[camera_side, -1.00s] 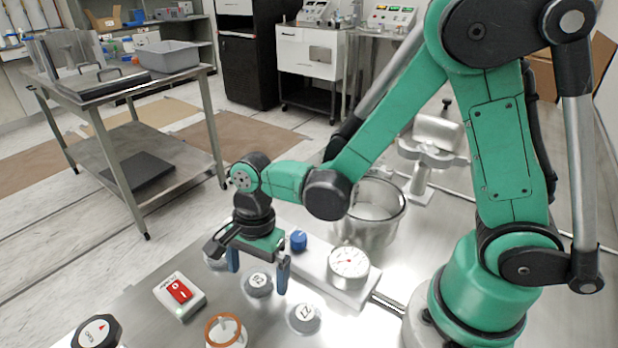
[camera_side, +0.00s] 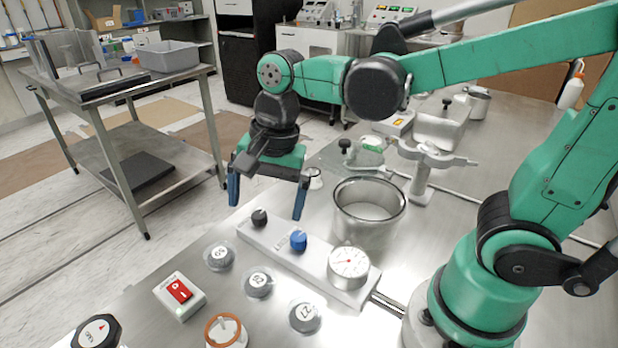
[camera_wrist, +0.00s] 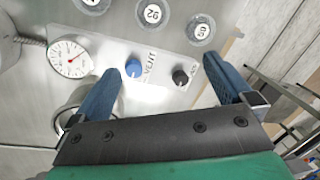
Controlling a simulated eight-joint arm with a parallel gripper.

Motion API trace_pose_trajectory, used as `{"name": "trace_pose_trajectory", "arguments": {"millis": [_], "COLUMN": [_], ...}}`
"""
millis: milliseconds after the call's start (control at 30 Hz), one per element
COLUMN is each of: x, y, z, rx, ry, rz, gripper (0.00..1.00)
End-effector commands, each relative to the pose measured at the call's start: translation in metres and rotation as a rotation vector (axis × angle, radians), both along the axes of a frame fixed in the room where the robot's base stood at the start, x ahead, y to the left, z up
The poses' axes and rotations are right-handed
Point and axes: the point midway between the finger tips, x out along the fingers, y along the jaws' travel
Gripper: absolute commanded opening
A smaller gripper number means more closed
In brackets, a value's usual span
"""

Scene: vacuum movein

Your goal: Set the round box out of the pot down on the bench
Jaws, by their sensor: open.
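The steel pot (camera_side: 368,222) stands open on the bench (camera_side: 430,215), right of my gripper. I make out no round box in the part of its inside that shows. Three round boxes with white number labels stand in a row on the bench: one at the back left (camera_side: 219,257), a middle one (camera_side: 258,283) and a front one (camera_side: 304,316). My gripper (camera_side: 266,210) is open and empty, pointing down, raised behind the row near the panel's dark knob. In the wrist view, the back-left box (camera_wrist: 201,31) and middle box (camera_wrist: 152,12) show beyond my fingers.
A pale panel (camera_side: 318,264) with a dark knob (camera_side: 259,217), a blue knob (camera_side: 298,240) and a dial gauge (camera_side: 348,265) lies between boxes and pot.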

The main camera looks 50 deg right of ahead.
Motion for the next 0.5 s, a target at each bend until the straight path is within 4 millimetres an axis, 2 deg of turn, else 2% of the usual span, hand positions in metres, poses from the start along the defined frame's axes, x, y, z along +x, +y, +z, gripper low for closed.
{"name": "trace_pose_trajectory", "arguments": {"millis": [200,300,400,500], "x": [-0.012,-0.015,-0.017,-0.017], "y": [-0.038,-0.049,-0.056,-0.059], "z": [0.005,0.005,0.005,0.005], "rx": [-0.22,-0.348,-0.444,-0.492], "ry": [-0.334,-0.426,-0.476,-0.495], "rz": [0.564,0.764,0.896,0.957], "gripper": [1.0,1.0,1.0,1.0]}}
